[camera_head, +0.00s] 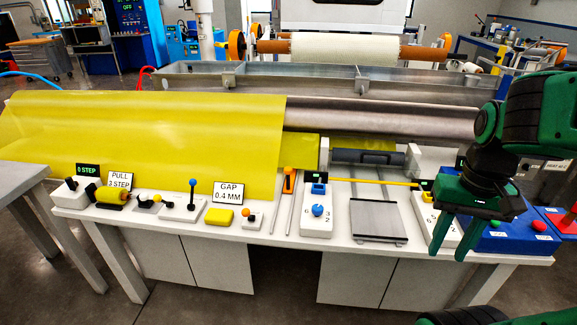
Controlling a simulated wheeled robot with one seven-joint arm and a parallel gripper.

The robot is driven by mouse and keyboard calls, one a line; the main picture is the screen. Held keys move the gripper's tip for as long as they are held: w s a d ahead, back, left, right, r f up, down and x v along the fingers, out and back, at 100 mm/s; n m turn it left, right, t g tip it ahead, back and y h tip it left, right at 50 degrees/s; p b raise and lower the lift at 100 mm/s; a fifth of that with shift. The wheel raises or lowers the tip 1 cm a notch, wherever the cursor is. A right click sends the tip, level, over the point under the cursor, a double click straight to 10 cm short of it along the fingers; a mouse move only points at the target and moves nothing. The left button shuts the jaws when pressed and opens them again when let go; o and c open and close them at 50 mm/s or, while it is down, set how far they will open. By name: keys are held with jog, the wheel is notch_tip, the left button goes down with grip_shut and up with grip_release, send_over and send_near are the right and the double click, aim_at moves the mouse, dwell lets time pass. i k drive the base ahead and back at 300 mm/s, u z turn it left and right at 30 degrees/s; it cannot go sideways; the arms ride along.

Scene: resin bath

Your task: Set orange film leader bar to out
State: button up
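An orange piece (289,181) with a dark slot stands upright at the back of the white bench, at the far end of two thin metal rods. It is the only orange part on the bench that looks like the leader bar, and I cannot read an out mark on it. My green gripper (450,256) hangs fingers down over the right side of the bench, well to the right of the orange piece. Its two fingers are apart with nothing seen between them. It hides part of a white numbered box (428,212) and a blue box (512,238).
Yellow film (150,140) drapes over the left half. A white dial box (317,212) and a grey plate on rails (376,221) stand between the orange piece and my gripper. Small levers, a yellow block (219,216) and signs line the left front.

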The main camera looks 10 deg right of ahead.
aim_at(290, 172)
jog(key=i, duration=0.85)
